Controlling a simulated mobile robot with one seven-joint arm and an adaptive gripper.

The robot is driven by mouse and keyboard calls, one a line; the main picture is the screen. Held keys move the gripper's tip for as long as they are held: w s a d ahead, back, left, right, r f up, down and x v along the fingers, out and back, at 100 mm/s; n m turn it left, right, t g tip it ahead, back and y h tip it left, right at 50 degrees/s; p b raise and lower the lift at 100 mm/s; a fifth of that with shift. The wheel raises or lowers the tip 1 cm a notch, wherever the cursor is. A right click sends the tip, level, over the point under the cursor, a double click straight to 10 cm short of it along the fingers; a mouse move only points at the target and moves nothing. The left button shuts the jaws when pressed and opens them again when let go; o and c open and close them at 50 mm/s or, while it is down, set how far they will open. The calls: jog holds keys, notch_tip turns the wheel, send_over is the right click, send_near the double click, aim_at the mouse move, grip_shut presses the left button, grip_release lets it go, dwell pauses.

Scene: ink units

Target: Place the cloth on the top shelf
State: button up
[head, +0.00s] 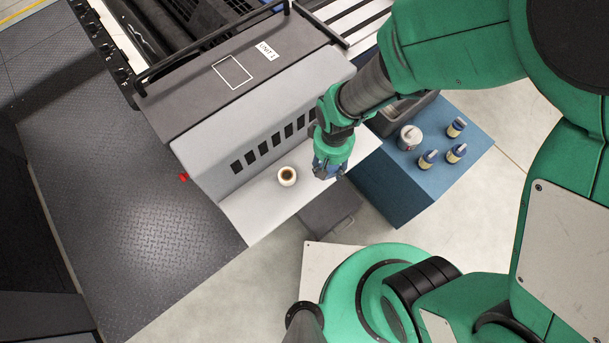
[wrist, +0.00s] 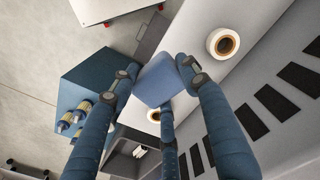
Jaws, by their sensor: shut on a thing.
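The blue cloth (wrist: 163,80) is a small, folded-looking piece held between the dark blue fingers of my gripper (wrist: 158,88). In the head view my gripper (head: 328,172) is shut on it above the front ledge of the grey machine, and the fingers hide most of the cloth. A blue cabinet (head: 385,198) stands just right of my gripper. I cannot tell from these frames which surface is the top shelf.
A white cup-like thing with a brown middle (head: 287,175) stands on the white ledge (head: 245,215), left of my gripper. A white container (head: 410,137), several small bottles (head: 456,128) and a grey bin (head: 400,113) are on the cabinet. A red knob (head: 183,177) is at the machine's left.

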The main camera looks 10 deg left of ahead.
jog(key=s+d+f+m+b, duration=0.1)
jog(key=s+d+f+b, duration=0.1)
jog(key=s+f, duration=0.4)
jog(key=shift+s+d+f+b, duration=0.2)
jog(key=shift+s+f+b, duration=0.25)
jog(key=shift+s, duration=0.3)
jog(key=shift+w+r, duration=0.1)
jog(key=b, duration=0.3)
send_near(304, 172)
jog(key=w+d+f, duration=0.2)
jog(key=d, duration=0.1)
jog(key=shift+w+f, duration=0.35)
jog(key=shift+f+b, duration=0.65)
jog(key=shift+f, duration=1.1)
jog(key=shift+f, duration=0.15)
